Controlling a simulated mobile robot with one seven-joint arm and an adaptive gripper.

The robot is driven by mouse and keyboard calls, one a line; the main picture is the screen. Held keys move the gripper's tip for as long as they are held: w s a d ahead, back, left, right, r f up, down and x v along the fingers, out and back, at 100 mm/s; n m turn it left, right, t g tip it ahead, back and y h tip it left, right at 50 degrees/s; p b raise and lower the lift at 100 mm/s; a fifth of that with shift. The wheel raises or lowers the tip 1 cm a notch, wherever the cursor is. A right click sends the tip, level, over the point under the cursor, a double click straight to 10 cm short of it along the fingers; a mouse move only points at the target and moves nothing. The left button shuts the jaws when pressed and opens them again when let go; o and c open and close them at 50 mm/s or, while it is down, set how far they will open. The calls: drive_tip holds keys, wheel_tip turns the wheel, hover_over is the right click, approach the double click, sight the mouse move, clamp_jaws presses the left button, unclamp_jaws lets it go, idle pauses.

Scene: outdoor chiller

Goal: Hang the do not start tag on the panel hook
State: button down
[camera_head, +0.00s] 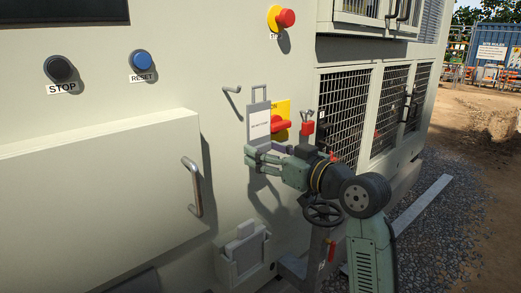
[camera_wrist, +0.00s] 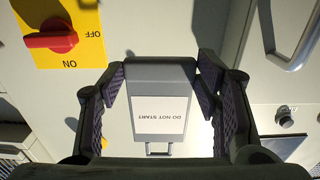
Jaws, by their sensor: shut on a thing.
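The do not start tag (camera_head: 259,123) is a grey plate with a white label and a loop on top. It is upright in the head view, in front of the panel. My gripper (camera_head: 258,156) is shut on its lower part; the wrist view shows the tag (camera_wrist: 160,110) between both fingers (camera_wrist: 163,78), its text upside down and its loop at the bottom. The panel hook (camera_head: 232,90) is a bent grey rod left of the tag's loop. Loop and hook look apart; their depth gap is hard to tell. I cannot make out the hook in the wrist view.
A red rotary switch (camera_wrist: 50,40) on a yellow plate is close beside the tag, partly behind it in the head view. A red padlock-like item (camera_head: 307,127) hangs to the right. A door handle (camera_head: 193,187), a grey box (camera_head: 242,253) and a handwheel (camera_head: 323,213) are nearby.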

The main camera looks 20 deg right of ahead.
drive_tip(key=shift+s+r, duration=0.15)
drive_tip(key=shift+r, duration=0.05)
drive_tip(key=shift+x, duration=2.5)
drive_tip(key=shift+w+a, duration=0.1)
drive_tip(key=shift+w, duration=0.15)
drive_tip(key=shift+p+x, duration=0.45)
drive_tip(key=shift+x, duration=1.8)
drive_tip(key=shift+f, duration=0.15)
drive_tip(key=shift+f+b, duration=0.5)
drive_tip(key=shift+c, duration=2.3)
unclamp_jaws()
